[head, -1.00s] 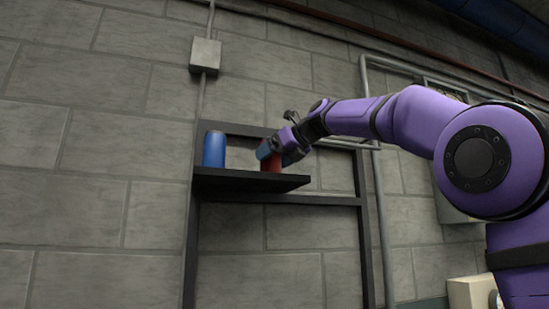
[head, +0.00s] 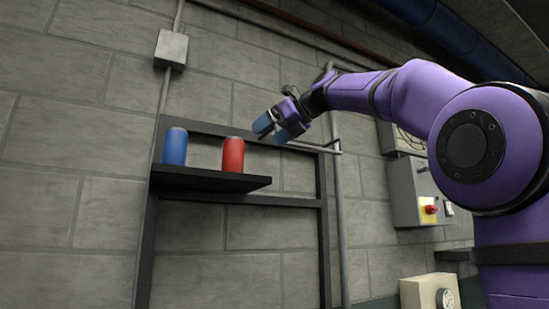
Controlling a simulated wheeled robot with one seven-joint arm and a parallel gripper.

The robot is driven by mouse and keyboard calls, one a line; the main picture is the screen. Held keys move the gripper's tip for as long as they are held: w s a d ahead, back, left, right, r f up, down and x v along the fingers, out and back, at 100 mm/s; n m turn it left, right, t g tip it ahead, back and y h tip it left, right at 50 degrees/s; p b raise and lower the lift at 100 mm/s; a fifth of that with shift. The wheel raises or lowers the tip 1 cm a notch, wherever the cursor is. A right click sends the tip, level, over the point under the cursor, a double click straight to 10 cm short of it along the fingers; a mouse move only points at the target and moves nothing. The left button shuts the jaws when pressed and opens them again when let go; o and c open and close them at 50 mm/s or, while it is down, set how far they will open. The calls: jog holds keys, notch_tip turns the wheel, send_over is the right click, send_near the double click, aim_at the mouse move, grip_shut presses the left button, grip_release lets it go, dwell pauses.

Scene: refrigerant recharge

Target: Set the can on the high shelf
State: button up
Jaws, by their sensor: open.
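A red can (head: 233,155) stands upright on the dark high shelf (head: 215,181), toward its right part. A blue can (head: 175,146) stands upright on the same shelf to the left, with a gap between the two. My gripper (head: 266,131) is open and empty, to the right of the red can and slightly above its middle in the picture. Its blue fingers are apart from the can. Both cans are in plain view.
The shelf hangs on a dark frame (head: 323,225) against a grey block wall. A grey pipe (head: 340,200) runs down right of the frame. A control box with a red knob (head: 431,209) is farther right. A junction box (head: 171,49) is above the shelf.

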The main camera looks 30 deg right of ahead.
jog(key=s+f+n+g+h, duration=0.2)
jog(key=s+f+n, duration=0.7)
jog(key=f, duration=0.7)
jog(key=s+f+n+g+h, duration=0.2)
jog(key=s+f+n, duration=0.7)
jog(key=f, duration=0.7)
jog(key=s+f+n+g+h, duration=0.2)
jog(key=s+f+n, duration=0.7)
jog(key=f, duration=0.8)
jog(key=n+h, duration=0.1)
jog(key=n, duration=0.1)
jog(key=shift+s+d+n, duration=0.25)
jog(key=shift+n, duration=0.15)
